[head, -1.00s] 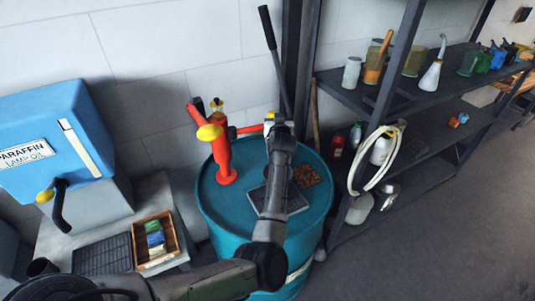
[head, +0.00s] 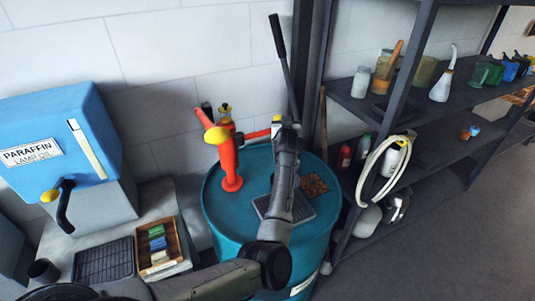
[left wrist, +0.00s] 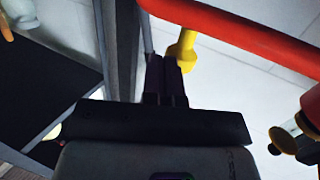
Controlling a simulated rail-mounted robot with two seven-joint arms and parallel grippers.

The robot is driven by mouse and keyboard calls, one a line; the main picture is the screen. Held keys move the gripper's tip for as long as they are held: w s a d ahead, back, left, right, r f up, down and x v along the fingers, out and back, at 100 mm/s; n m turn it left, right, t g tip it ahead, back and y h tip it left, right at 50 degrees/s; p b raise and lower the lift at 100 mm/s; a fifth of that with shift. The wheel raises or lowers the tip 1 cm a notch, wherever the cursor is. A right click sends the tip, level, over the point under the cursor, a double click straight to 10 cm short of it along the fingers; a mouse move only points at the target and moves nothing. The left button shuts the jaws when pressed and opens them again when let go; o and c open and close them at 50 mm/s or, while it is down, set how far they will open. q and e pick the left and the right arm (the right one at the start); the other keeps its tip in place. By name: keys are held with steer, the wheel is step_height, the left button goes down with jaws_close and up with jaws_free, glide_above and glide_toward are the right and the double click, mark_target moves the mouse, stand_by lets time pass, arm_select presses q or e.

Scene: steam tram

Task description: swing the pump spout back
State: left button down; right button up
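A red pump (head: 230,165) stands on top of a teal drum (head: 222,208), with a yellow knob (head: 216,135) on its left arm. Its red spout (head: 257,133) reaches right and ends in a yellow tip beside my left gripper (head: 286,122). In the left wrist view the red spout (left wrist: 235,25) crosses the upper right and its yellow tip (left wrist: 184,48) hangs down. My left gripper's dark fingers (left wrist: 165,78) look shut together, with the yellow tip just beyond and right of them. Whether they touch is unclear. My right gripper is not in view.
A tall black lever (head: 283,60) rises behind my gripper. A dark shelf rack (head: 390,85) with bottles and jars stands to the right. A blue paraffin tank (head: 50,140) and a wooden tray (head: 180,240) are at left. A dark grille and a brown patch lie on the drum.

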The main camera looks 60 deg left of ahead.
arm_select(q)
steer(key=shift+s+a+f, duration=0.1)
steer(key=shift+a+f, duration=0.1)
steer(key=shift+f, duration=0.35)
steer(key=d+r, duration=0.2)
steer(key=d, duration=1.2)
steer(key=shift+d+r, duration=0.15)
steer(key=shift+r, duration=0.25)
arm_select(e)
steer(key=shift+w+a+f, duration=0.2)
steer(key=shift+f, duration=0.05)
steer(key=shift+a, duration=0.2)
